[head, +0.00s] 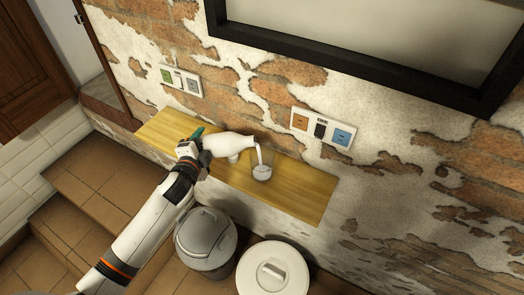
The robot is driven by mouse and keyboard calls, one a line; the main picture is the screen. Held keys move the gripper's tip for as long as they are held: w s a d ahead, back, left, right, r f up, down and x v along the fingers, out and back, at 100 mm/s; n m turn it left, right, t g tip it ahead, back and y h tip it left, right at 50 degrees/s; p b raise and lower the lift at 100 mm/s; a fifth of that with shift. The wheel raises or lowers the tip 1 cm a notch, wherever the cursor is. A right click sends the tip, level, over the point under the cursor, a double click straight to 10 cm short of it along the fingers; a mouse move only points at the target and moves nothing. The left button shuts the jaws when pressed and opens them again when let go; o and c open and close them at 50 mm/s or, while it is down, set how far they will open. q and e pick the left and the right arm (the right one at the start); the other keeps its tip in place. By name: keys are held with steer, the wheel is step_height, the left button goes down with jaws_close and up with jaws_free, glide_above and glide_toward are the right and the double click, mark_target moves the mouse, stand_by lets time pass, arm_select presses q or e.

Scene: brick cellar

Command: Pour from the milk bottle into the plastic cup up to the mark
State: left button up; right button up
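A white milk bottle (229,144) is held tilted, almost level, over the wooden shelf, with its mouth to the right. My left gripper (198,143) is shut on the bottle near its base end. A thin white stream runs from the mouth down into the clear plastic cup (262,171). The cup stands on the shelf (302,190) and holds white liquid in its lower part. The mark on the cup is too small to make out. My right gripper is not in view.
A small white object (233,158) shows just below the bottle. A grey lidded bin (206,238) and a white lidded bin (272,270) stand below the shelf. The brick wall with sockets (323,128) is close behind. The shelf's right end is clear.

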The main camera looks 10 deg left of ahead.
arm_select(q)
steer(key=shift+d+r+m+y+p, duration=0.2)
steer(key=shift+r+m+y+p, duration=0.15)
steer(key=shift+r+p, duration=0.5)
stand_by(1.0)
steer(key=shift+r+m+p, duration=0.15)
steer(key=shift+m+p, duration=0.2)
stand_by(1.9)
